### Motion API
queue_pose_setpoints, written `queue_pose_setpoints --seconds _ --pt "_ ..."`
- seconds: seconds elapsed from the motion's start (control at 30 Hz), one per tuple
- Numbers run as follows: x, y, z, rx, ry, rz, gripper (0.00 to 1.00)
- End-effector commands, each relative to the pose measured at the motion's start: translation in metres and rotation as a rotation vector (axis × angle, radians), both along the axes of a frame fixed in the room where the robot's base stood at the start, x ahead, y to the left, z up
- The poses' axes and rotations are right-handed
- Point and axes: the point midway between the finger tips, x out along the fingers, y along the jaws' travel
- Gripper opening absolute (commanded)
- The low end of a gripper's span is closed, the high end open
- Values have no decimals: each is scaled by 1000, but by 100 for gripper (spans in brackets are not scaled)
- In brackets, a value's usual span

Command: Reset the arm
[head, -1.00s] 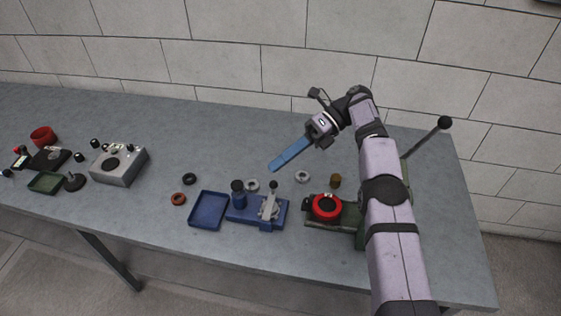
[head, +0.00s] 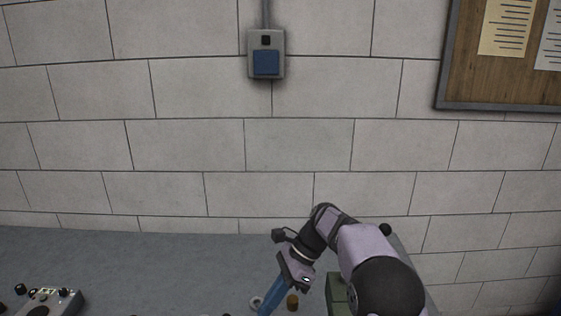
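My gripper (head: 272,299) shows at the bottom of the head view, its blue fingers pointing down and left over the bench. The fingertips are cut off by the picture's lower edge or close to it. The fingers look close together, but I cannot tell whether they are open or shut, and I see nothing held. My arm bends up from the lower right, with its wrist against the wall behind.
The grey bench (head: 150,262) fills the bottom. A grey device (head: 48,303) stands at lower left. A pale ring (head: 256,302) and a small brown cylinder (head: 292,301) lie near the gripper. Behind it is a block wall with a switch box (head: 266,55) and a notice board (head: 500,65).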

Motion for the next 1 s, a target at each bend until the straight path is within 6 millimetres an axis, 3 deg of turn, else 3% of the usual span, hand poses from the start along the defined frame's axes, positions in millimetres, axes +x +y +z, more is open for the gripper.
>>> queue_pose_setpoints --seconds 0.27,0.6,0.8,1.0 --pt "-60 -69 -19 -117 -296 357 0" --pt "-154 -145 -50 -230 -546 944 0" --pt "-196 -169 -66 -250 -618 1220 0" --pt "-214 -178 -73 -253 -644 1348 0"
